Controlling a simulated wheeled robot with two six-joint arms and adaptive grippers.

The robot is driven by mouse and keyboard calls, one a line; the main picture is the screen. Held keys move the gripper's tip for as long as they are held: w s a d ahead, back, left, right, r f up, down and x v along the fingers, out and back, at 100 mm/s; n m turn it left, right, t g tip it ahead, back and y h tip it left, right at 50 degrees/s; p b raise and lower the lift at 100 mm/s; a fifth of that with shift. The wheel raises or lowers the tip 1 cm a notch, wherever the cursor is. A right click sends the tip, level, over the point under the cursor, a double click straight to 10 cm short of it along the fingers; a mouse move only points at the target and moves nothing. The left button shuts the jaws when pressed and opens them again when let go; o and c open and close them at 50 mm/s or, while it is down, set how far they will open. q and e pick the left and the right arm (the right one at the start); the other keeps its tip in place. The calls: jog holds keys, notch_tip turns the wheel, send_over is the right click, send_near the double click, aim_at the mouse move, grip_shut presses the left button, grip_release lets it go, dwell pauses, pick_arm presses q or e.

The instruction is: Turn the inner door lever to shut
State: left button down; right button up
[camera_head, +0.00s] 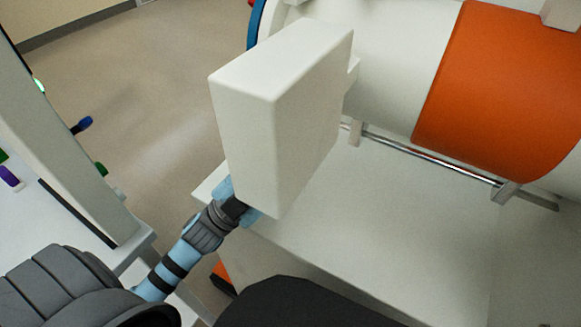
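No door lever can be made out in the head view. A white cylinder with a wide orange band (500,85) lies across the upper right, and a blue rim (256,22) shows at its left end. A large white box-shaped block (245,135) stands in front of the cylinder and hides part of it. My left gripper (238,203) is at the lower left corner of this block. Its light blue finger parts are partly hidden, so I cannot tell its opening or whether it touches the block. My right gripper is not in view.
A pale shelf (400,235) spreads below the cylinder, with a metal rail (430,160) on brackets. At the left stands a white panel (60,150) with a dark-edged side and small blue, green and purple items near it. Open floor (140,110) lies between.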

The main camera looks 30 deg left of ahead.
pick_arm(q)
jog(key=shift+f+m, duration=0.25)
jog(key=shift+m, duration=0.05)
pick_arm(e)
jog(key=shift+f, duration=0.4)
pick_arm(q)
jog(key=c, duration=1.9)
grip_release()
jog(key=shift+g+h, duration=0.3)
jog(key=shift+h, duration=0.1)
jog(key=shift+r, duration=0.1)
